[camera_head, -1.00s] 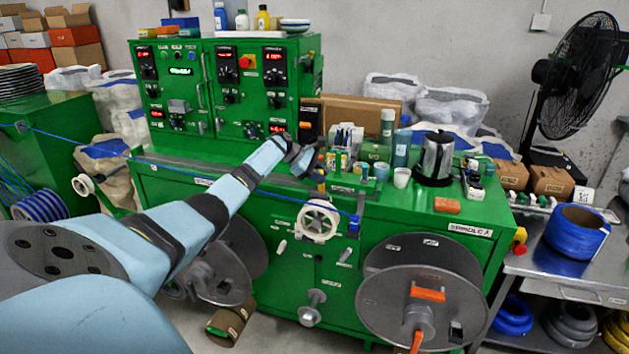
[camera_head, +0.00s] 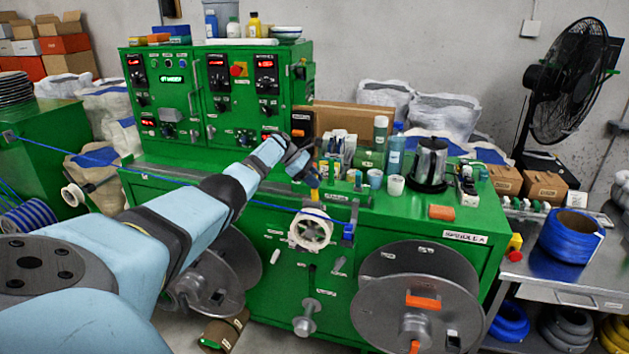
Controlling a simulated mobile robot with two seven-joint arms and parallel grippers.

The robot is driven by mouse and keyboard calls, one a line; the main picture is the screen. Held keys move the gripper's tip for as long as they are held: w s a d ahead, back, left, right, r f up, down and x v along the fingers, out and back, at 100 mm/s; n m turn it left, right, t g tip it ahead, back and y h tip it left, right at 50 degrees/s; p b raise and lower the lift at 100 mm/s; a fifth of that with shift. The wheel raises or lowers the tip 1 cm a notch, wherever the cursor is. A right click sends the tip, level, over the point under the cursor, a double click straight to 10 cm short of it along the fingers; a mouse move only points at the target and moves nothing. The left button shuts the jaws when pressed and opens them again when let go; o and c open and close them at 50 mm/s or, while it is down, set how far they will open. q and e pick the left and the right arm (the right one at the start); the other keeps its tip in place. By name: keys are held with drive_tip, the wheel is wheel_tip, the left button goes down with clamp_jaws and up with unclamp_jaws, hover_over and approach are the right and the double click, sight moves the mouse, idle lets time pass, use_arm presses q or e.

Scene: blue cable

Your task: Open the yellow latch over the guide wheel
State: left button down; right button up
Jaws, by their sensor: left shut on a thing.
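The white spoked guide wheel (camera_head: 311,230) is on the front of the green machine, below its worktop edge. The blue cable (camera_head: 165,179) runs from the left along the machine front to the wheel. My left arm reaches in from the left, and my left gripper (camera_head: 312,180) is just above the wheel, pointing down. It is shut on the yellow latch (camera_head: 315,194), a small yellow piece at its fingertips. The gripper partly hides the latch, and its exact angle is too small to tell. My right gripper is not in view.
A large grey reel (camera_head: 385,303) sits on the machine front to the right of the wheel. Bottles, cups and a kettle (camera_head: 431,163) crowd the worktop behind my gripper. An orange block (camera_head: 441,212) lies near the worktop's front edge.

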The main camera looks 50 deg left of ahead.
use_arm(q)
drive_tip(key=c, duration=1.3)
unclamp_jaws()
drive_tip(key=shift+a, duration=0.1)
drive_tip(key=b+v, duration=0.2)
drive_tip(key=v, duration=1.1)
drive_tip(key=shift+s+a+r, duration=0.15)
drive_tip(key=shift+a+r, duration=0.05)
